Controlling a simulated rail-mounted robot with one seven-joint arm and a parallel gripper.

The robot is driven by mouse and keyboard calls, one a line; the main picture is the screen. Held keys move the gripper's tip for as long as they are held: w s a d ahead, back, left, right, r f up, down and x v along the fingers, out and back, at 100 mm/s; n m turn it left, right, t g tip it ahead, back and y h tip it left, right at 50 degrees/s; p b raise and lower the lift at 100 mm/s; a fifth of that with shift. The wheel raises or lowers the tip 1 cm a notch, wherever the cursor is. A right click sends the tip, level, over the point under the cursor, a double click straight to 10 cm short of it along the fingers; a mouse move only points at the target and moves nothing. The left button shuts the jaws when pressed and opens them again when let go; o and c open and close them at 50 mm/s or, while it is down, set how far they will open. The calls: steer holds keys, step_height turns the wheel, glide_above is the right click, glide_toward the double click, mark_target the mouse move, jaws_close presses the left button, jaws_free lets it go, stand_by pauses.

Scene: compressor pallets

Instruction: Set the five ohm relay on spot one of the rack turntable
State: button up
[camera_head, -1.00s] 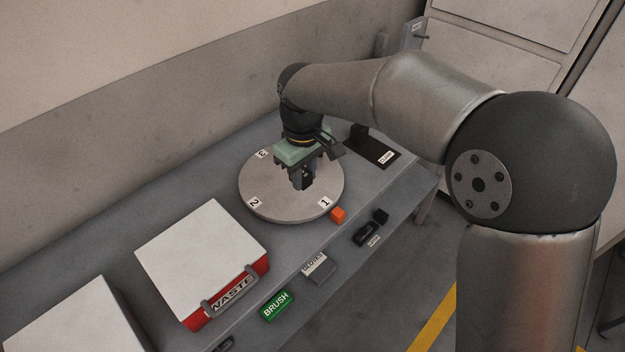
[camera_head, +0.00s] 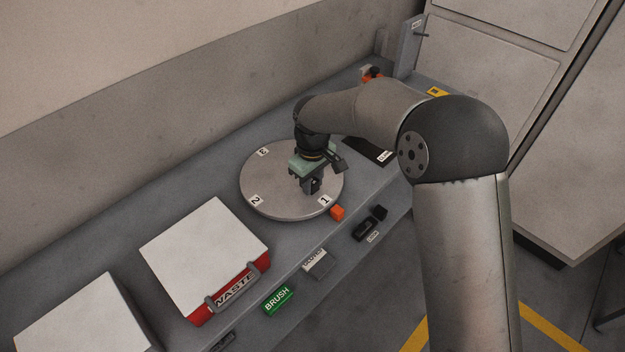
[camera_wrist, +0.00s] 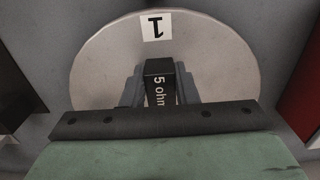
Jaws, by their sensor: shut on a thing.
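The turntable (camera_head: 265,195) is a round grey disc on the bench, with number labels 1, 2 and 3 near its rim. My gripper (camera_head: 312,187) is over the turntable's right part, close to the label 1 (camera_head: 325,200). In the wrist view my gripper (camera_wrist: 160,85) is shut on a black block, the five ohm relay (camera_wrist: 160,72), with "5 ohm" printed in white. The label 1 (camera_wrist: 156,26) lies just beyond the relay there. The relay's lower end is hard to see, so I cannot tell whether it touches the disc.
A red waste box with a white lid (camera_head: 205,250), a green brush label (camera_head: 278,299) and a grey block (camera_head: 316,263) are along the bench front.

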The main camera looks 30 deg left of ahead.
mark_target(313, 181)
steer(key=shift+f, duration=0.15)
steer(key=o, duration=1)
step_height(313, 181, up, 12)
steer(key=b, duration=0.1)
steer(key=shift+r, duration=0.2)
steer(key=shift+d, duration=0.1)
